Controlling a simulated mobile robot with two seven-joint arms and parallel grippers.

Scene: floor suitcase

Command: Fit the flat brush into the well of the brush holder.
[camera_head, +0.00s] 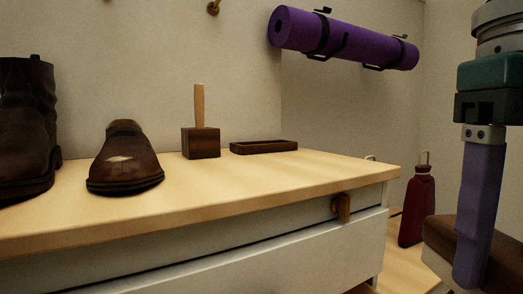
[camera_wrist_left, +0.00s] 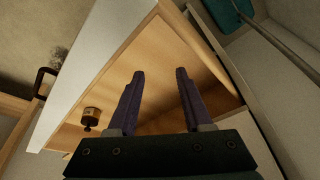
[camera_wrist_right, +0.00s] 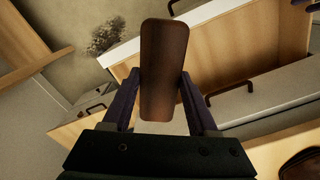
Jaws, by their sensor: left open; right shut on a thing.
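The flat brush (camera_wrist_right: 163,60) is a dark brown, rounded block. My right gripper (camera_wrist_right: 158,90) is shut on it, with a finger on each side in the right wrist view. In the head view the flat brush (camera_head: 445,235) is at the lower right, partly behind a purple finger and cut by the frame edge. A low dark tray (camera_head: 263,147), which looks like the brush holder, lies on the dresser top, well apart from the brush. Its well is barely visible at this low angle. My left gripper (camera_wrist_left: 160,76) is open and empty in the left wrist view.
On the dresser top (camera_head: 235,185) stand a dark block with an upright pale handle (camera_head: 200,142), a brown shoe (camera_head: 125,160) and a boot (camera_head: 28,125). A purple rolled mat (camera_head: 335,40) hangs above. A red bottle (camera_head: 417,210) stands beyond the dresser's right end.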

